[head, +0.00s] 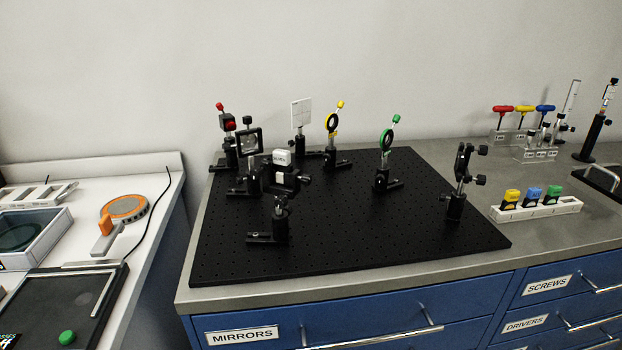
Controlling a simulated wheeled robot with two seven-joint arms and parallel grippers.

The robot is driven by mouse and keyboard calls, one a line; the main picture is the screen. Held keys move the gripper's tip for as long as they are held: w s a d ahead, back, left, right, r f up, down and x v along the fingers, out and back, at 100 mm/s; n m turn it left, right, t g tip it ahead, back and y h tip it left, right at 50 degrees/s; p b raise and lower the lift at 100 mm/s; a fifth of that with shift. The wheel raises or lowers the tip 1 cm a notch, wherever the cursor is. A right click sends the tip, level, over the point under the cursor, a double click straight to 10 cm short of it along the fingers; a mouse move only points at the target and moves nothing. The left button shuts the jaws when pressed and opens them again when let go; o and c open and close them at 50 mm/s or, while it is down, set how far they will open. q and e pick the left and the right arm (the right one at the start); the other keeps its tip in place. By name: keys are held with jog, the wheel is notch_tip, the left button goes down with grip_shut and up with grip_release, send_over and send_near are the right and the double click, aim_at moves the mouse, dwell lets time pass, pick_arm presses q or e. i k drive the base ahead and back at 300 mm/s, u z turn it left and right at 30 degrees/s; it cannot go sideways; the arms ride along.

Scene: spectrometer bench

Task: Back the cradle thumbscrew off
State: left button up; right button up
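No gripper of mine shows in the head view. On the black breadboard (350,250) stand several post-mounted optics. Other dark knobs show on the round mount at the right (462,163), with one knob (481,180) facing right.
Behind stand a red-knobbed mount (227,122), a white card (301,113), a yellow-ringed mount (332,122) and a green-ringed mount (386,140). A white rack (535,208) holds coloured blocks. Coloured-handled drivers (503,109) stand behind. The breadboard's front right is clear.

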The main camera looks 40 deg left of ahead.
aim_at(306, 179)
jog(key=u, duration=1.35)
